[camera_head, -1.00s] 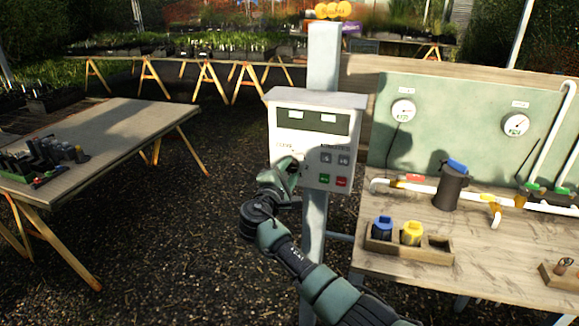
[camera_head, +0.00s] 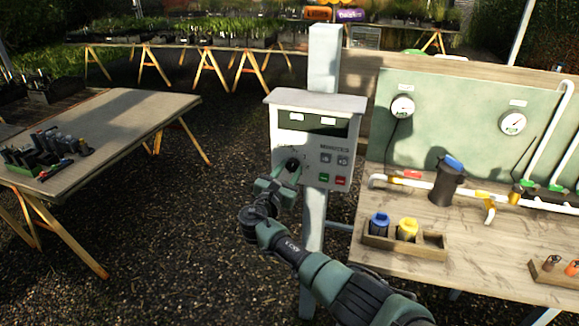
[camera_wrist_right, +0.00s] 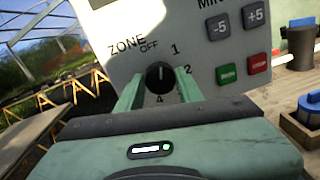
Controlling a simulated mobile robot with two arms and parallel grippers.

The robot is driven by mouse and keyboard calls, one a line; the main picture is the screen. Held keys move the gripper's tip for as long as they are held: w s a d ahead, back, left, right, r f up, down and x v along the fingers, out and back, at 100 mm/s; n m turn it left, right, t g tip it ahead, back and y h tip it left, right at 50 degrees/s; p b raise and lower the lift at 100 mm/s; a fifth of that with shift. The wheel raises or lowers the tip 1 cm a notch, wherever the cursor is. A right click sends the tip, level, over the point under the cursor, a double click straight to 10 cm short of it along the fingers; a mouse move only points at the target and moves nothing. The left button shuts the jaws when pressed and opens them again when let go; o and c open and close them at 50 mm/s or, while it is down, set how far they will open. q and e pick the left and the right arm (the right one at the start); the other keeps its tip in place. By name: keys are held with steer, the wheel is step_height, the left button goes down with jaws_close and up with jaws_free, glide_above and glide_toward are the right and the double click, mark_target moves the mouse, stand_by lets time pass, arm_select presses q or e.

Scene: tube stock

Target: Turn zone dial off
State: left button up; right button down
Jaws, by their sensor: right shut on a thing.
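The control box (camera_head: 315,150) is mounted on a post, with its round black zone dial (camera_head: 292,165) at the lower left of its face. In the right wrist view the zone dial (camera_wrist_right: 160,78) sits between labels OFF, 1, 2 and 4; its pale pointer mark points roughly up, near OFF. My right gripper (camera_head: 284,180) reaches the dial from below. In the right wrist view its two green fingers (camera_wrist_right: 159,92) are on either side of the dial, shut on it. My left gripper is not in view.
Beside the dial are grey -5 and +5 buttons (camera_wrist_right: 237,22), a green button (camera_wrist_right: 228,75) and a red button (camera_wrist_right: 258,64). A wooden bench (camera_head: 470,225) with pipes stands to the right. A table (camera_head: 120,120) stands left. Gravel floor lies between.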

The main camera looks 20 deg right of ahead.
steer(key=shift+f+n+p, duration=0.15)
steer(key=shift+n+p, duration=0.25)
steer(key=shift+n, duration=0.55)
steer(key=shift+f+n+p, duration=0.1)
steer(key=shift+n+p, duration=0.25)
steer(key=shift+n, duration=0.6)
steer(key=c, duration=0.9)
jaws_free()
steer(key=shift+r, duration=0.1)
steer(key=shift+s+a, duration=0.1)
steer(key=v, duration=0.7)
steer(key=shift+s+a+b, duration=0.2)
steer(key=shift+s+b, duration=0.05)
steer(key=shift+b, duration=0.05)
